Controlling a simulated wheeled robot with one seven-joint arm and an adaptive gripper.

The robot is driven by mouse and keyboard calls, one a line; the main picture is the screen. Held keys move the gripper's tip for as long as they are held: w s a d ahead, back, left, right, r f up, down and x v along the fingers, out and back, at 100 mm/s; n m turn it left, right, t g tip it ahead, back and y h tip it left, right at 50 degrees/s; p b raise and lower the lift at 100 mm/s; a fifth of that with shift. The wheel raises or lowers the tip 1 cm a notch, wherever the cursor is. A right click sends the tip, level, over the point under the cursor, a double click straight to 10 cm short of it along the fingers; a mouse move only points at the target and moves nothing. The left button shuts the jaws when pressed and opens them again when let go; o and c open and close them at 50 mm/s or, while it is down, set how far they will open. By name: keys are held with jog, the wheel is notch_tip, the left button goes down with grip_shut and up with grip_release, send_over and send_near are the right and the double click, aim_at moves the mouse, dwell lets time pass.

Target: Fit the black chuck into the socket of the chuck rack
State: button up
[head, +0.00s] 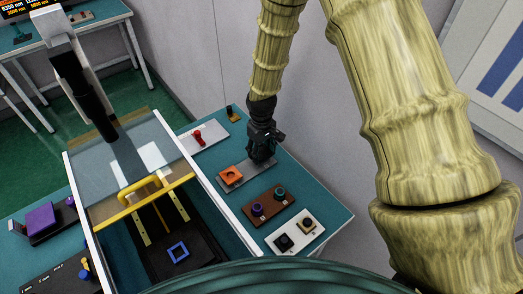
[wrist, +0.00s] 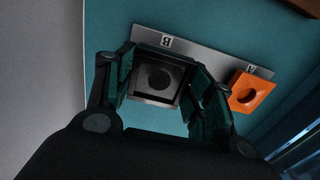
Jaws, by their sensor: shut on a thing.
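My gripper (head: 262,157) points down over the grey chuck rack (head: 247,178) on the teal table. In the wrist view its two dark green-black fingers (wrist: 165,88) are shut on the black chuck (wrist: 158,77), a square block with a round dark recess. The chuck is over the rack end marked B, and the rack's grey plate (wrist: 205,58) shows around it. Whether it sits in the socket or just above it, I cannot tell. An orange chuck (wrist: 248,92) is at the rack's other end, also seen in the head view (head: 231,175). The gripper hides the black chuck in the head view.
A white plate with a red piece (head: 198,138) is behind. A glass-covered station with a yellow handle (head: 143,188) stands left. A wall is behind the rack.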

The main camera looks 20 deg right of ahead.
aim_at(262, 153)
jog(key=shift+f+b, duration=0.5)
jog(key=shift+f, duration=0.6)
jog(key=o, duration=1.2)
jog(key=shift+r, duration=0.15)
notch_tip(262, 153, up, 12)
jog(key=shift+f, duration=0.15)
dwell(0.4)
